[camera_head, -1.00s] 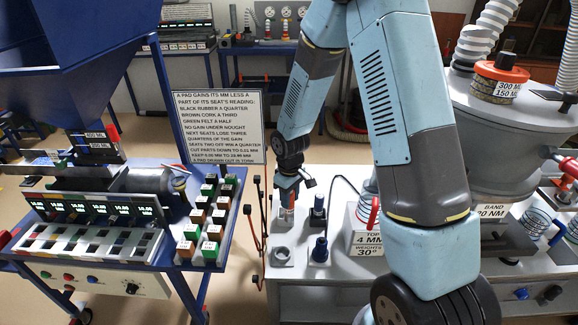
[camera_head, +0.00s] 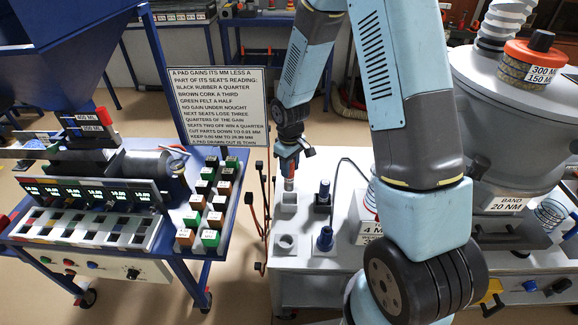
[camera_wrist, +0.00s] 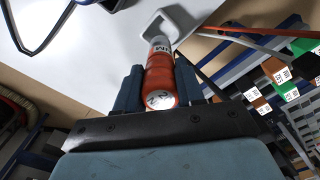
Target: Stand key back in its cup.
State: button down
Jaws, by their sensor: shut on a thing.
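The key (camera_head: 289,172), an orange-red tool with a rounded end and a pale labelled collar, is in my gripper (camera_head: 289,158). In the wrist view the key (camera_wrist: 160,88) lies between my two dark fingers, and my gripper (camera_wrist: 162,82) is shut on it. The key hangs about upright over the back left of the white bench. A pale square cup (camera_head: 288,202) is just below its lower end. In the wrist view that cup (camera_wrist: 178,18) shows beyond the key's far end. I cannot tell whether the tip is inside it.
Another pale cup (camera_head: 285,243) stands in front. A printed sign (camera_head: 216,105) and a blue-framed bench with colored blocks (camera_head: 212,200) are at left. A large grey hopper (camera_head: 510,130) stands at right.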

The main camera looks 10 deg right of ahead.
aim_at(290, 185)
jog(key=shift+s, duration=0.1)
jog(key=shift+f, duration=1.5)
jog(key=shift+r, duration=0.1)
jog(key=shift+f, duration=3)
dwell(0.8)
jog(key=c, duration=0.6)
grip_release()
